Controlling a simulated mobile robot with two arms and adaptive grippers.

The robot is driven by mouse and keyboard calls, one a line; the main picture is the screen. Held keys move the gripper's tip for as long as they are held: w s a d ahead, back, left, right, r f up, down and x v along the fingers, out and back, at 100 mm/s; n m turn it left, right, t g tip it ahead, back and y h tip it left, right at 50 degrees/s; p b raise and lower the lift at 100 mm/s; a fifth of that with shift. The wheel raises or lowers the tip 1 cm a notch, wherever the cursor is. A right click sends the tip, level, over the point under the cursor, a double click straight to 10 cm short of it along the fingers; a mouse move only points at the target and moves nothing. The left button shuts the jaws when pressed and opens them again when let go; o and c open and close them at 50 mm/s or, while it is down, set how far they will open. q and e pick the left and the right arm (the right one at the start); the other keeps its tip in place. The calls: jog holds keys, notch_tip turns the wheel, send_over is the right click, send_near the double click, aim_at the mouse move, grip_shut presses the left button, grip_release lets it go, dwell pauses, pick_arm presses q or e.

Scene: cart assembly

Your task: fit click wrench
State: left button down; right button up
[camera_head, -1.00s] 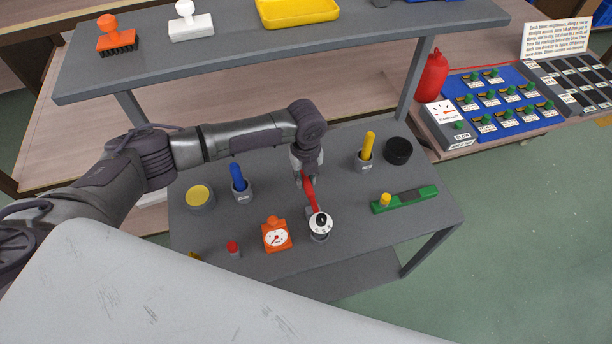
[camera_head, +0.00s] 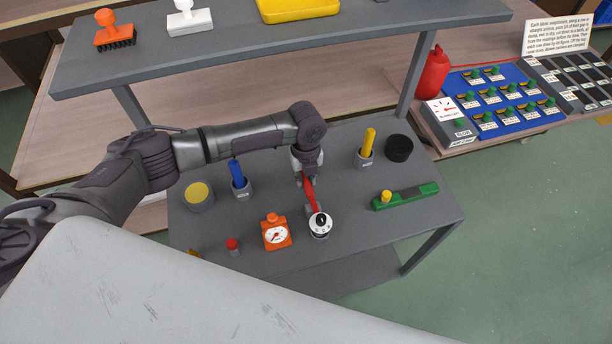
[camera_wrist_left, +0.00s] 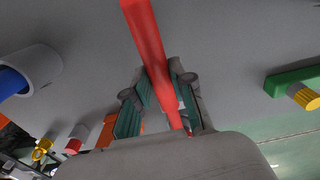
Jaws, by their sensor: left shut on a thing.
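My left gripper is shut on the red handle. In the left wrist view the handle (camera_wrist_left: 148,40) passes between the gripper's fingers (camera_wrist_left: 160,100). My right gripper is not in view.
An orange gauge (camera_head: 276,233) stands left of the wrench head. A blue-handled tool (camera_head: 237,172) and a yellow-handled tool (camera_head: 368,142) stand in grey cups. A green bar (camera_head: 410,196) lies right. A shelf (camera_head: 230,50) overhangs the back.

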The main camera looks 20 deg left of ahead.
pick_arm(q)
jog(key=shift+f+b, duration=0.3)
jog(key=shift+f, duration=0.35)
jog(key=c, duration=0.9)
grip_release()
notch_tip(320, 180, up, 12)
